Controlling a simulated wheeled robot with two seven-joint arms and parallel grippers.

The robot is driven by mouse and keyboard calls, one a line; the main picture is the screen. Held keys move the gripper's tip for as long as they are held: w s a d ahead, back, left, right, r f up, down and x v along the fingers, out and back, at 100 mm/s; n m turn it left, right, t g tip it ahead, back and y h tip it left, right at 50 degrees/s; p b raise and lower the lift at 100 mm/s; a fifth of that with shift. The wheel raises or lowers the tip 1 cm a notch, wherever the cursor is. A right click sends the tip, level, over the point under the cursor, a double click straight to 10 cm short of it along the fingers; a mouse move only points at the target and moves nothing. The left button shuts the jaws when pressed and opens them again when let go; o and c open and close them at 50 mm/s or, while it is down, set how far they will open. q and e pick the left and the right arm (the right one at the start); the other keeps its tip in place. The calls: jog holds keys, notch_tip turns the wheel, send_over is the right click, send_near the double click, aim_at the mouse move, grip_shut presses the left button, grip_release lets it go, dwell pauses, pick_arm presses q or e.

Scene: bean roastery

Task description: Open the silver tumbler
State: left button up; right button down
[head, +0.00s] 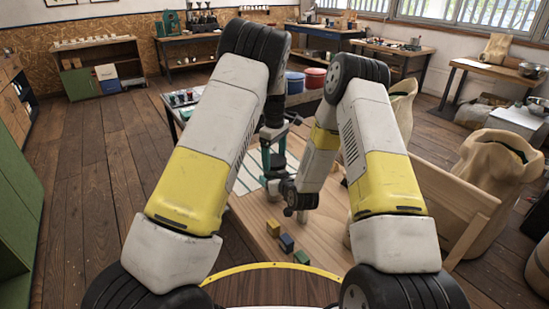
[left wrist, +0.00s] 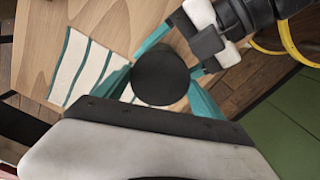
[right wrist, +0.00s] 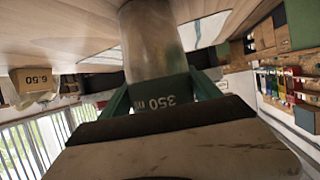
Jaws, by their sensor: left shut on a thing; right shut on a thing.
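The silver tumbler (right wrist: 150,40) fills the middle of the right wrist view, with a dark green band marked 350 ml. My right gripper (right wrist: 160,93) is shut on the tumbler's body at that band. The black round lid (left wrist: 160,76) shows from above in the left wrist view. My left gripper (left wrist: 158,95) is shut on this lid, its teal fingers on either side. The left gripper (head: 274,155) also shows in the head view, over the table. There the tumbler is mostly hidden by my arms. I cannot tell whether the lid is seated or loose.
A striped cloth (left wrist: 82,66) lies on the wooden table (head: 325,240). A large sack (head: 490,180) stands to the right. The floor at left is clear.

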aim_at(275, 159)
pick_arm(q)
jog(key=shift+r, duration=0.2)
dwell(0.6)
jog(key=shift+r, duration=0.9)
jog(key=shift+r, duration=0.1)
jog(key=shift+r, duration=1.95)
pick_arm(e)
jog(key=shift+c, duration=0.2)
grip_release()
